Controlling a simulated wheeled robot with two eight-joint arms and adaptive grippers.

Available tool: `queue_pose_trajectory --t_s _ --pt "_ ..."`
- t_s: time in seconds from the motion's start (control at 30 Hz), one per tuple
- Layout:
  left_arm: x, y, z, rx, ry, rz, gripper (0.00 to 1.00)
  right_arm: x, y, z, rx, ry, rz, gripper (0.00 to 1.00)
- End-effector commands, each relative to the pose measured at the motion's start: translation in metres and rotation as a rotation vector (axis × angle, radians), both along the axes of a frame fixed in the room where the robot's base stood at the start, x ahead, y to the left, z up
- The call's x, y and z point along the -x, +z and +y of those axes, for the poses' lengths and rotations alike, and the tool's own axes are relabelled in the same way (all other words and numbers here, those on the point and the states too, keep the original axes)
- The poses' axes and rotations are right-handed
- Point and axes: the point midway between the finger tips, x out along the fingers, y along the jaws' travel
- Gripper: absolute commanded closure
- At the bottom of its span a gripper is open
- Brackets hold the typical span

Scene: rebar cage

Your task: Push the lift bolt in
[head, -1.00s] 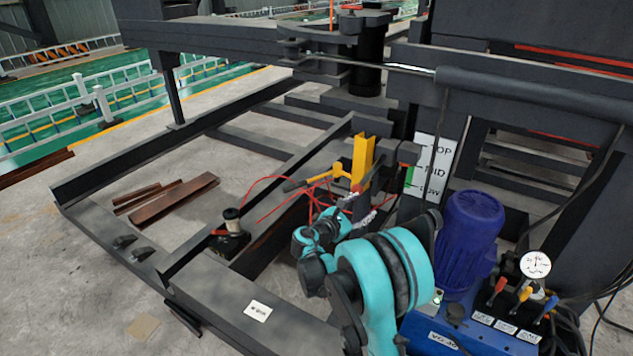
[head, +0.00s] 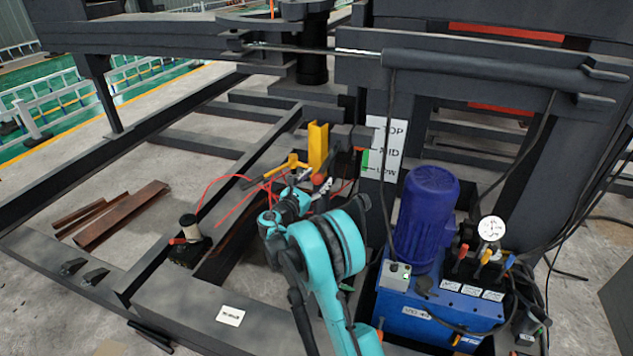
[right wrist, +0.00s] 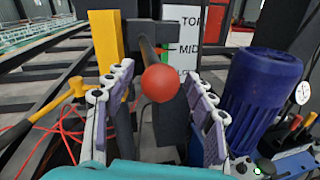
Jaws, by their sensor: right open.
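The lift bolt shows as a dark bar with a red ball (right wrist: 160,83) on its near end, leading back to a dark bracket beside the yellow post (right wrist: 106,42). In the head view the red ball (head: 318,180) is small, just below the yellow post (head: 318,147). My right gripper (head: 311,184) is at the ball. In the right wrist view my right gripper (right wrist: 158,98) is open, its two fingers on either side of the ball, with gaps visible. Contact with the ball cannot be told. My left gripper is not in view.
A TOP/MID/LOW sign (head: 387,148) is behind. Rusty bars (head: 122,212) lie on the floor at left.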

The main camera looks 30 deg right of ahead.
Motion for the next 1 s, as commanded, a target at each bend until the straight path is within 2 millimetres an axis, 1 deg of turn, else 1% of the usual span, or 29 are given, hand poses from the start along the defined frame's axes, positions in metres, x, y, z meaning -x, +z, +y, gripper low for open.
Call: queue_pose_trajectory --t_s 0.17,0.2,0.27,0.3,0.37,0.4,0.57,0.67,0.83,0.9,1.0 --pt "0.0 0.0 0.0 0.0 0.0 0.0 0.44 0.0 0.0 0.0 0.0 0.0 0.0 0.45" --pt "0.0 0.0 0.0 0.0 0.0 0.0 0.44 0.0 0.0 0.0 0.0 0.0 0.0 0.55" --pt "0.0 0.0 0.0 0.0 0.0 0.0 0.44 0.0 0.0 0.0 0.0 0.0 0.0 0.71" --pt "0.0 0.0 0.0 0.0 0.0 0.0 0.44 0.0 0.0 0.0 0.0 0.0 0.0 0.82" --pt "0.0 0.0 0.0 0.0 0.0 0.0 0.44 0.0 0.0 0.0 0.0 0.0 -0.001 0.97" --pt "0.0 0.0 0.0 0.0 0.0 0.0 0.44 0.0 0.0 0.0 0.0 0.0 -0.001 1.0" --pt "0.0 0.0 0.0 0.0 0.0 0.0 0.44 -0.002 0.0 -0.003 -0.001 -0.001 -0.001 1.0" --pt "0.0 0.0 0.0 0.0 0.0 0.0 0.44 -0.01 0.0 -0.012 -0.001 -0.003 -0.001 1.0" --pt "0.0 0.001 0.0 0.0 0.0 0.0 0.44 -0.029 0.0 -0.035 0.0 -0.002 -0.001 1.0" --pt "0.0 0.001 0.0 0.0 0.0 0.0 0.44 -0.032 0.001 -0.038 0.0 -0.001 0.0 1.0" --pt "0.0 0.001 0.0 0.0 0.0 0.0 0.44 -0.033 0.001 -0.038 0.0 0.001 0.0 1.0"
